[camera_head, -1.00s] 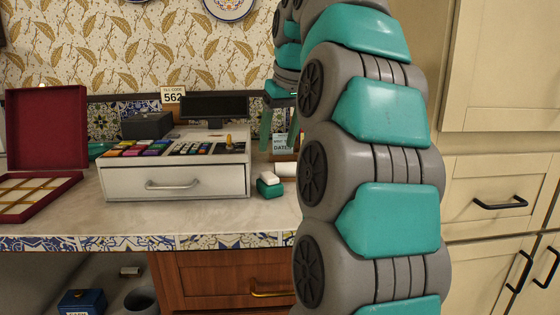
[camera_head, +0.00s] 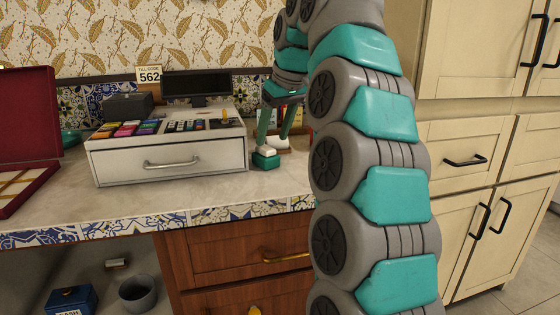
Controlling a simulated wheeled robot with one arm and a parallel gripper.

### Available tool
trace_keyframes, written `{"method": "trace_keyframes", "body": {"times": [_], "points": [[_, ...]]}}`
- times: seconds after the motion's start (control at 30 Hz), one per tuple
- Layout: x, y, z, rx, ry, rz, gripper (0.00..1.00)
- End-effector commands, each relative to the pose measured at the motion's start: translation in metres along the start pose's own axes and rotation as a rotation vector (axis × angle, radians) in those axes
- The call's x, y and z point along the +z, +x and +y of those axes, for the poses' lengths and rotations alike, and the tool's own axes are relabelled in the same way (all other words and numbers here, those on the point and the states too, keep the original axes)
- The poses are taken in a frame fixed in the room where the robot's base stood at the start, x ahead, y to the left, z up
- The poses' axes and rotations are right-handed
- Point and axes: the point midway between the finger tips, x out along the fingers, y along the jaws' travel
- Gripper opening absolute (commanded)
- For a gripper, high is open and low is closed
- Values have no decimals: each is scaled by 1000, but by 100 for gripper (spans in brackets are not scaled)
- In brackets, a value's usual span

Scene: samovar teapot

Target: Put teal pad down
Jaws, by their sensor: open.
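The teal pad (camera_head: 265,162) is a small teal block with a white piece (camera_head: 265,152) on its top. It rests on the counter just right of the cash register. My gripper (camera_head: 273,141) points down above and slightly behind it in the picture, its two teal fingers spread apart. Nothing shows held between the fingers. The left fingertip is close to the pad's white top; I cannot tell whether they touch. Another small white thing (camera_head: 279,144) shows by the right fingertip, partly hidden.
A white cash register (camera_head: 170,160) with a shut drawer stands left of the pad, and a dark red open case (camera_head: 22,130) further left. The counter (camera_head: 150,198) in front is clear. A wooden drawer (camera_head: 235,250) is below. My arm hides the counter's right end.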

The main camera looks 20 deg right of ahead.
Motion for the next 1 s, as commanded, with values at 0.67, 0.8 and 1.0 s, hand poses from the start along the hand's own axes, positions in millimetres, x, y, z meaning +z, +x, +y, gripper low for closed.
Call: {"method": "trace_keyframes", "body": {"times": [0.67,0.8,1.0], "points": [[-8,66,1,-1,1,-2,65],[-8,69,2,0,1,0,65],[-8,69,2,0,1,0,58]]}}
